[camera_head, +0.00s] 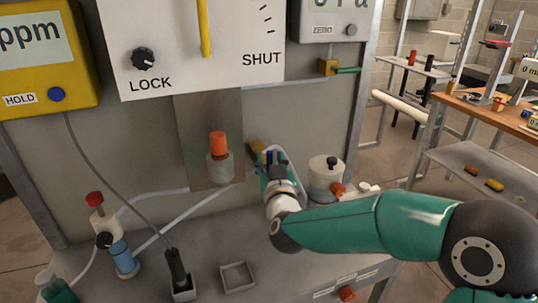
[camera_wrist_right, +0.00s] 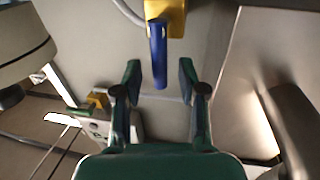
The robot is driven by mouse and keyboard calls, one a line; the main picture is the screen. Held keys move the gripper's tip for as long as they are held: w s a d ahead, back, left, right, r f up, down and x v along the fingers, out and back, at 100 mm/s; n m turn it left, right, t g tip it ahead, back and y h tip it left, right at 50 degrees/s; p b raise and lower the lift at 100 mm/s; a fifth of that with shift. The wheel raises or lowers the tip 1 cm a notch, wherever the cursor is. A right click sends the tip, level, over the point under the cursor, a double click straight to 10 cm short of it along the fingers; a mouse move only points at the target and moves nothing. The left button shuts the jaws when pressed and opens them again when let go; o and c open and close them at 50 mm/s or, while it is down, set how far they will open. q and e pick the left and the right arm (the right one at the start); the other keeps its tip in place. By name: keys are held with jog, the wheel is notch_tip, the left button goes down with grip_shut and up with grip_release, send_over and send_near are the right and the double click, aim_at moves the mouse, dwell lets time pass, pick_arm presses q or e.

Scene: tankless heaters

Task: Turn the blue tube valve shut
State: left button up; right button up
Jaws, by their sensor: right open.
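The blue tube valve shows in the right wrist view as a yellow body (camera_wrist_right: 165,15) with a long blue lever (camera_wrist_right: 158,50) pointing down the picture. My right gripper (camera_wrist_right: 160,82) is open, with one green finger on each side of the lever's free end. Gaps show on both sides, and I see no contact. In the head view, my right gripper (camera_head: 270,160) is beside the yellow valve body (camera_head: 255,147) on the back panel. It hides most of the valve there, with only a little blue showing. My left gripper is not in view.
A pale canister with a black knob (camera_head: 326,175) stands close right of my gripper. An orange-capped fitting (camera_head: 218,145) is to its left. A yellow valve with a green lever (camera_head: 347,70) is higher up. An empty square tray (camera_head: 237,275) lies on the grey bench.

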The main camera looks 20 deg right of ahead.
jog(key=shift+w+d, duration=0.15)
jog(key=shift+w, duration=0.75)
jog(key=shift+c, duration=0.2)
grip_shut()
jog(key=shift+d, duration=0.1)
jog(key=d+f+m+g+y+b, duration=0.2)
jog(key=d+f+m+y+b, duration=0.1)
jog(key=m+b, duration=0.9)
jog(key=shift+d+f+m+b, duration=0.35)
jog(key=shift+d+f+m, duration=0.35)
jog(key=shift+m, duration=1)
jog(key=shift+f, duration=0.1)
